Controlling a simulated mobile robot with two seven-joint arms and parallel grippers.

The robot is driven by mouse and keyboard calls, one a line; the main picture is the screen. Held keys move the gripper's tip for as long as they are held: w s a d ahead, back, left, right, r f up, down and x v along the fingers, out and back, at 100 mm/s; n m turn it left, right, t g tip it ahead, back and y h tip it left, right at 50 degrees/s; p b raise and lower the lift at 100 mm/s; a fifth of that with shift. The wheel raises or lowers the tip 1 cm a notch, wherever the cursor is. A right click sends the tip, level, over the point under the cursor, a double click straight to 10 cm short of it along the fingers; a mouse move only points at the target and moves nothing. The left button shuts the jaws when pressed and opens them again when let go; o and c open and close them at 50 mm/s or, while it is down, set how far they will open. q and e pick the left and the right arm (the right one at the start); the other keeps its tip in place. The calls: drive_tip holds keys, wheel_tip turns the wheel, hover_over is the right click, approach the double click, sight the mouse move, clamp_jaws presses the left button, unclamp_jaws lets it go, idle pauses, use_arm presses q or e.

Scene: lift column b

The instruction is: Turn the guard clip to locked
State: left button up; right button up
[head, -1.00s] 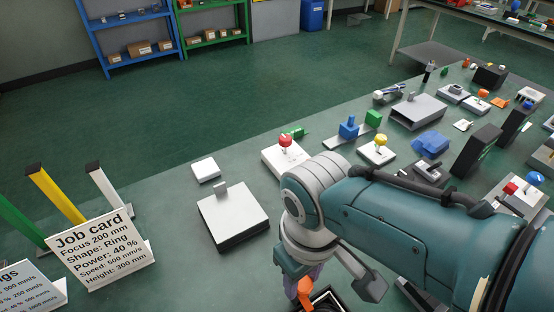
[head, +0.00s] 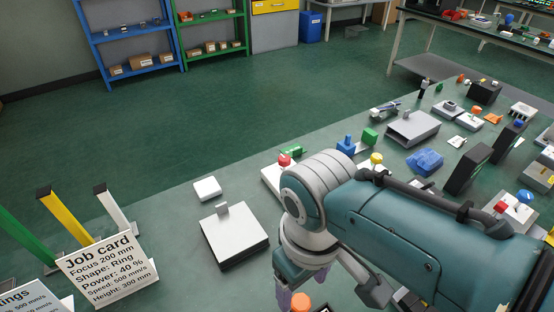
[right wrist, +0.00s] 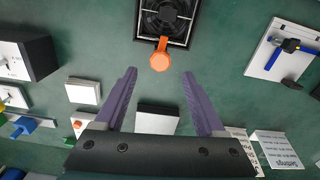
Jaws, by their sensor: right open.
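The guard clip is an orange piece with a round end (right wrist: 160,61) and a narrow neck that reaches the edge of a black fan guard (right wrist: 166,20) in the right wrist view. In the head view the clip (head: 301,302) shows at the bottom edge, and most of the fan is cut off. My right gripper (right wrist: 159,73) is open and empty. Its purple fingers are spread on either side of the clip's line, with the round end just beyond the tips in the picture. In the head view a finger of this gripper (head: 284,297) hangs beside the clip. My left gripper is not in view.
A pale box (head: 234,235) and a small white block (head: 207,188) stand left of my right arm. A job card (head: 107,268) stands at lower left. Several devices, including a blue one (head: 425,161), crowd the bench to the right. Bare green bench lies around the clip.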

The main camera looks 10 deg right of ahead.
sight(301, 302)
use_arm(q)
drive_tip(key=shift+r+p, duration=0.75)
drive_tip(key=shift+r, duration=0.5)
use_arm(e)
drive_tip(key=shift+r, duration=2.35)
drive_tip(key=shift+s, duration=0.1)
